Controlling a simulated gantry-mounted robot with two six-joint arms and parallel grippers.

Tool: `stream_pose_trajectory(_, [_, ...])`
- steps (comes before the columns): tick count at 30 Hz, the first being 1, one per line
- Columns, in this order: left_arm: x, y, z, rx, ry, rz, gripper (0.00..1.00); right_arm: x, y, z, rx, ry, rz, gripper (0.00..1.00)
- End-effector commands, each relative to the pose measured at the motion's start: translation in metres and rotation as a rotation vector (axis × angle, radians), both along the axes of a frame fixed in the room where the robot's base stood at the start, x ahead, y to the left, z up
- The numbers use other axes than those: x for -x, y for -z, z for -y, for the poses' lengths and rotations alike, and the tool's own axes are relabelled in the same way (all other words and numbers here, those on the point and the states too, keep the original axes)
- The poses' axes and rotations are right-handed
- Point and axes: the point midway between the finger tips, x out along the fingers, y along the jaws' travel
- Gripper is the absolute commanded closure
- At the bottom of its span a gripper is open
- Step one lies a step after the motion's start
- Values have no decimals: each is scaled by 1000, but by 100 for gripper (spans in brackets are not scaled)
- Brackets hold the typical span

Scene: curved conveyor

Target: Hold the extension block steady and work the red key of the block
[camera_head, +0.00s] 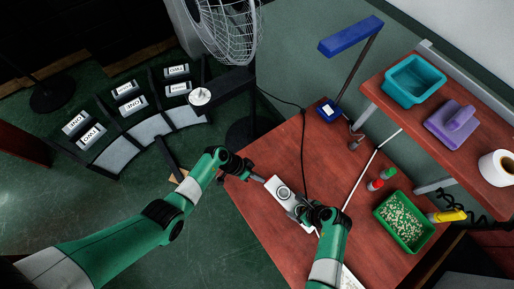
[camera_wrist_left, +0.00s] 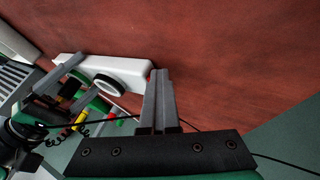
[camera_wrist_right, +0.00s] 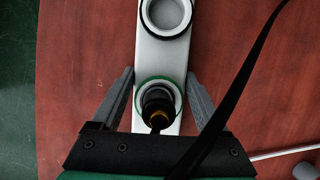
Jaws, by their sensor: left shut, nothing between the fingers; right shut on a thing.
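The white extension block (camera_head: 283,190) lies on the red-brown table. In the right wrist view the block (camera_wrist_right: 163,50) shows an empty round socket and, nearer the gripper, a green-ringed socket with a black plug (camera_wrist_right: 158,107) in it. My right gripper (camera_wrist_right: 160,78) is shut on the block, one finger along each long side. My left gripper (camera_head: 263,180) is shut and empty by the block's far end. In the left wrist view its closed fingertips (camera_wrist_left: 160,74) are right by the end of the block (camera_wrist_left: 115,68); whether they touch is unclear. I cannot make out the red key.
A black cord (camera_head: 304,150) runs over the table to the block. A blue lamp (camera_head: 350,36) stands at the back. A shelf (camera_head: 440,90) overhangs the right side.

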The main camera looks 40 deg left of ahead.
Motion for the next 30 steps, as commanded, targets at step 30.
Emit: stream_pose_trajectory(30, [20,-73,-88,-1,0,2,100,0,-1,-4,-8,-1,3,100])
